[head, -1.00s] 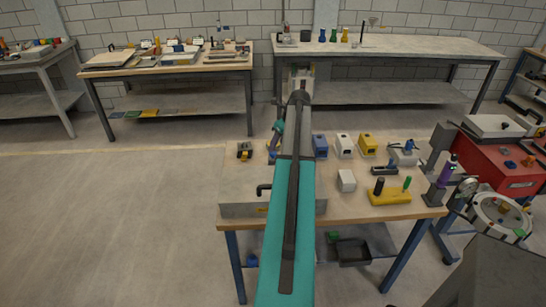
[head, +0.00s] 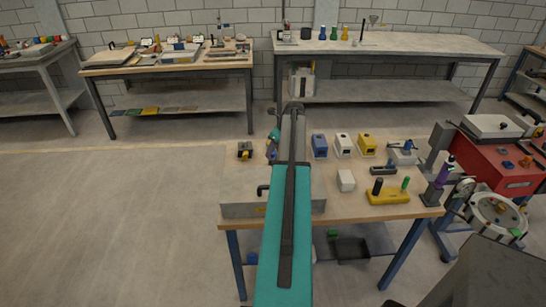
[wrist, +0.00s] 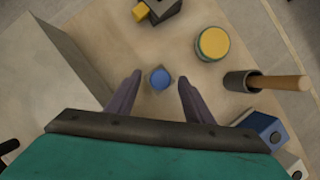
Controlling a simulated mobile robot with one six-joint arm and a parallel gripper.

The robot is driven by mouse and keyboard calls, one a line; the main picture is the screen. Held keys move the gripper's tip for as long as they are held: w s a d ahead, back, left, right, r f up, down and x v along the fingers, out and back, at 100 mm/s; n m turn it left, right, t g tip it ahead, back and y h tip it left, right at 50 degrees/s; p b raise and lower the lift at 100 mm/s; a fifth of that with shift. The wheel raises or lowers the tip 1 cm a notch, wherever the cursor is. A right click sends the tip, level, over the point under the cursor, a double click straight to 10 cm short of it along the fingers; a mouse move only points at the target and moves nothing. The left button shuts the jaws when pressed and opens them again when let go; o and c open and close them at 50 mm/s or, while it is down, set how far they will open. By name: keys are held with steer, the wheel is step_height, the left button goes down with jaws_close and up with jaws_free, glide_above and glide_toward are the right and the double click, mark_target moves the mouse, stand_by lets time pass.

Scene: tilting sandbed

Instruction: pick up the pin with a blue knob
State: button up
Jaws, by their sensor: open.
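In the wrist view, the pin's blue knob (wrist: 160,78) is seen from above, on a small, darker bluish base on the wooden surface. My gripper (wrist: 159,80) is open, with one dark finger on each side of the knob. Gaps show between the knob and both fingers, and the knob lies near the level of the fingertips. How far the fingers are above the surface is hard to tell. In the head view my own arm covers the pin and most of the gripper.
A yellow-topped round piece (wrist: 212,43) and a dark cup with a wooden handle (wrist: 278,82) stand to the right. A blue box (wrist: 262,128) is at lower right. A black-and-yellow block (head: 244,150) stands beyond. A grey panel (head: 240,209) lies along the front left.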

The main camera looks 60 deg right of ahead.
jaws_close()
steer(key=shift+r, duration=0.1)
stand_by(0.3)
step_height(320, 180, up, 10)
steer(key=b, duration=0.3)
stand_by(0.4)
stand_by(0.6)
